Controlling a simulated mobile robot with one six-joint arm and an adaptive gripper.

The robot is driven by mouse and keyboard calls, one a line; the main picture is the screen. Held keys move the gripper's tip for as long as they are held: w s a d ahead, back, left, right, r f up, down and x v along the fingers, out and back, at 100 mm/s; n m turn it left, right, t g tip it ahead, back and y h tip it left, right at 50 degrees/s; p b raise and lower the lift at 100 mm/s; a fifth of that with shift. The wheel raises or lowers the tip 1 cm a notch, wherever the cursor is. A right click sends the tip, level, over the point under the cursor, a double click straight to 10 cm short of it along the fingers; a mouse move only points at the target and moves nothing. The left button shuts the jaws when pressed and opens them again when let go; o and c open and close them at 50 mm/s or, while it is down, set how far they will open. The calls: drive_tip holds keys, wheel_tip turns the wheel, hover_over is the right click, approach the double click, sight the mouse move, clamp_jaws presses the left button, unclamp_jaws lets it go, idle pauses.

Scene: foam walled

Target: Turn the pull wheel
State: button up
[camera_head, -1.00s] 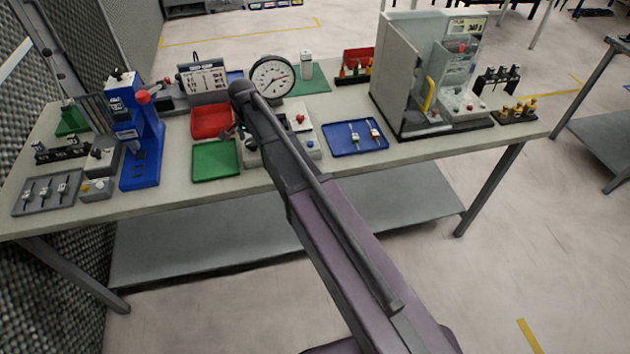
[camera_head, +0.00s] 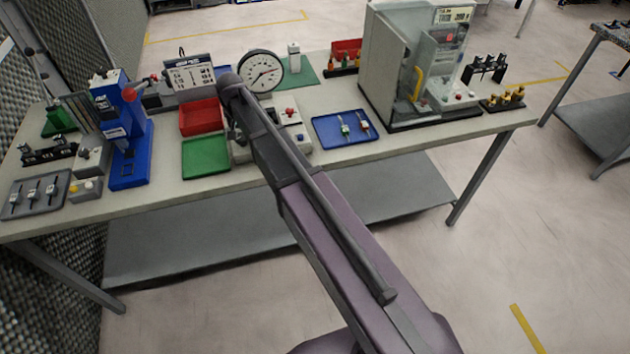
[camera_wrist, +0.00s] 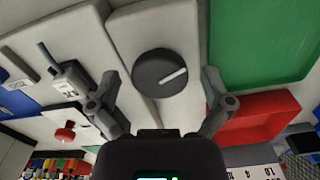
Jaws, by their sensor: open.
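In the wrist view a dark round knob (camera_wrist: 159,73) with a white pointer line sits on a pale panel (camera_wrist: 122,24). It is the only wheel-like thing near the jaws; I cannot tell for sure that it is the pull wheel. My gripper (camera_wrist: 160,85) is open, with one finger to the left of the knob and one to the right. Both fingers look apart from it, and nothing is held. In the head view my arm hides the knob and most of the gripper over the pale box (camera_head: 292,136) on the bench.
On the bench (camera_head: 250,180), a green tray (camera_head: 205,158) and a red tray (camera_head: 200,118) lie left of my arm. A blue tray (camera_head: 328,130) lies right, and a dial gauge (camera_head: 262,72) stands behind. A blue press (camera_head: 128,145) and a clear-fronted cabinet (camera_head: 390,60) stand farther out.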

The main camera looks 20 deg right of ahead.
sight(241, 136)
drive_tip(key=n, duration=0.6)
wheel_tip(241, 136, up, 14)
drive_tip(key=p, duration=1.4)
drive_tip(key=s+d+f+m+b, duration=0.2)
drive_tip(key=s+d+f+b, duration=0.5)
drive_tip(key=s, duration=0.4)
drive_tip(key=s+d+f+m+b, duration=0.2)
drive_tip(key=s+d+f+b, duration=0.5)
drive_tip(key=s+d, duration=0.3)
drive_tip(key=shift+s+f+b, duration=0.35)
drive_tip(key=shift+s+b, duration=0.05)
drive_tip(key=shift+s, duration=0.5)
idle(2.4)
